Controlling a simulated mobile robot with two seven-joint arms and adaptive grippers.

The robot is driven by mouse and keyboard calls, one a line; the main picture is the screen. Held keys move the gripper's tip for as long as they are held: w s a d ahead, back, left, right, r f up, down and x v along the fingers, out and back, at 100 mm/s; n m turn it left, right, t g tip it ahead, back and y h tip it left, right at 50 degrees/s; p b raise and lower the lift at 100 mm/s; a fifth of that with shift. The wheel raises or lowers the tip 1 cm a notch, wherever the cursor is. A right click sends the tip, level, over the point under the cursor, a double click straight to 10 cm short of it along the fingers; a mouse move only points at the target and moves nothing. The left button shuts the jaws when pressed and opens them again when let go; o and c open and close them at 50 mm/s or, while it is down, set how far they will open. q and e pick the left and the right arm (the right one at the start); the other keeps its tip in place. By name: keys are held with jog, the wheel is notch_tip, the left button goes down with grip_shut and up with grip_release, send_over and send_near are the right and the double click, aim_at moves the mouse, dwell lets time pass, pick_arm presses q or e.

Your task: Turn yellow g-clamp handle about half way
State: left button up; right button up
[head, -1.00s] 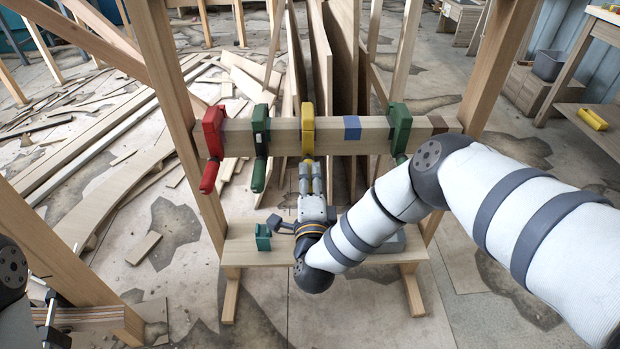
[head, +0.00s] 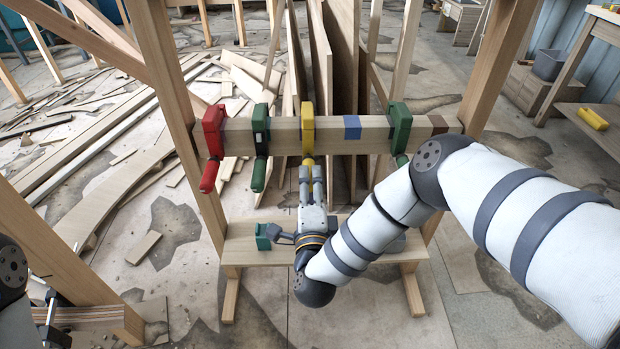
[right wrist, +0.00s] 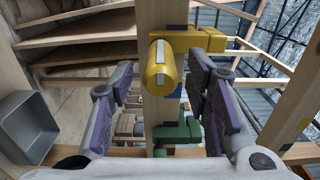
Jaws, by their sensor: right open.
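The yellow g-clamp (head: 308,122) sits on the horizontal wooden beam, between a green clamp and a blue band. Its handle (head: 308,160) points down toward me. In the right wrist view the handle (right wrist: 160,68) is a yellow cylinder with a white stripe, seen nearly end-on. My right gripper (head: 311,172) is open below and in front of the handle. In the wrist view the open fingers (right wrist: 158,88) stand one on each side of the handle, with gaps showing.
A red clamp (head: 212,132) and a green clamp (head: 260,130) hang left of the yellow one. Another green clamp (head: 399,125) hangs right, close to my arm. Wooden posts flank the beam, and a low shelf (head: 240,245) lies beneath. Boards lean behind.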

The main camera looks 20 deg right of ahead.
jog(key=v, duration=0.5)
pick_arm(q)
jog(key=w+r+t+p, duration=0.1)
jog(key=w+r+p, duration=0.2)
jog(key=w+r, duration=0.1)
jog(key=shift+w+r+t+p, duration=0.15)
jog(key=shift+r+t+p, duration=0.1)
jog(key=shift+t+p, duration=0.15)
pick_arm(e)
jog(key=v, duration=0.6)
jog(key=shift+s, duration=0.2)
jog(key=shift+a, duration=0.1)
